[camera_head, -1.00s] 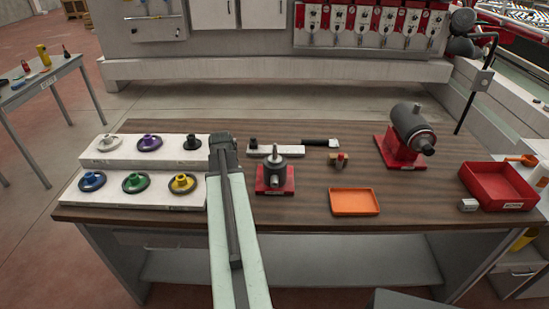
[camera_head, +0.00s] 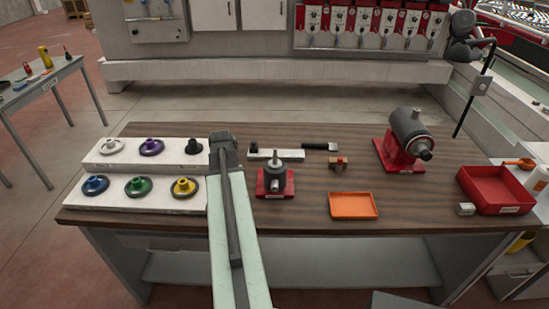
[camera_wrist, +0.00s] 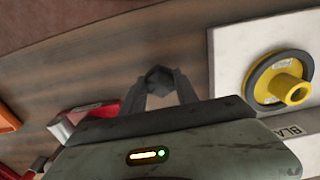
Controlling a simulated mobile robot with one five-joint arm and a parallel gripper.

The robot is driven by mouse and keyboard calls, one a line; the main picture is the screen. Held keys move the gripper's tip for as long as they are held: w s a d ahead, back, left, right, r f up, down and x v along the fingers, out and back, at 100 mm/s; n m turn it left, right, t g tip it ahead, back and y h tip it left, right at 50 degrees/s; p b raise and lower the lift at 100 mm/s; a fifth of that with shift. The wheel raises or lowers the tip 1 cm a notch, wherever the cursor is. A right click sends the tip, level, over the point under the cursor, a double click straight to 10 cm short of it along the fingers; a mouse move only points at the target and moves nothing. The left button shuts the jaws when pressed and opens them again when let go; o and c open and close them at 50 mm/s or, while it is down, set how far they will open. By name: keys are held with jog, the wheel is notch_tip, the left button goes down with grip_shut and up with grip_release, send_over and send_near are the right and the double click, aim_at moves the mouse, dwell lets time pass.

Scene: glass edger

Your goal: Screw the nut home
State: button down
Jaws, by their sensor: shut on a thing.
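My gripper (camera_wrist: 159,82) is shut on a small dark hex nut (camera_wrist: 159,78) in the wrist view, with the nut between its fingertips. In the head view my arm crosses the bench front, and its dark end hides the fingertips and the nut. A dark spindle (camera_head: 275,178) with an upright pale tip stands on a red base (camera_head: 264,191), just right of my arm's end. The nut is apart from the spindle. A part of a red block with a pale label (camera_wrist: 101,118) shows at the left of the wrist view.
White racks (camera_head: 75,201) with several coloured wheels lie left of my arm; a yellow wheel (camera_wrist: 290,90) is close in the wrist view. Behind the spindle lies a pale bar (camera_head: 285,155). An orange tray (camera_head: 353,206), red motor unit (camera_head: 403,150) and red bin (camera_head: 493,190) stand right.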

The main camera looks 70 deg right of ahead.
jog(key=shift+r+p, duration=1.85)
jog(key=shift+r, duration=0.35)
jog(key=shift+f, duration=0.1)
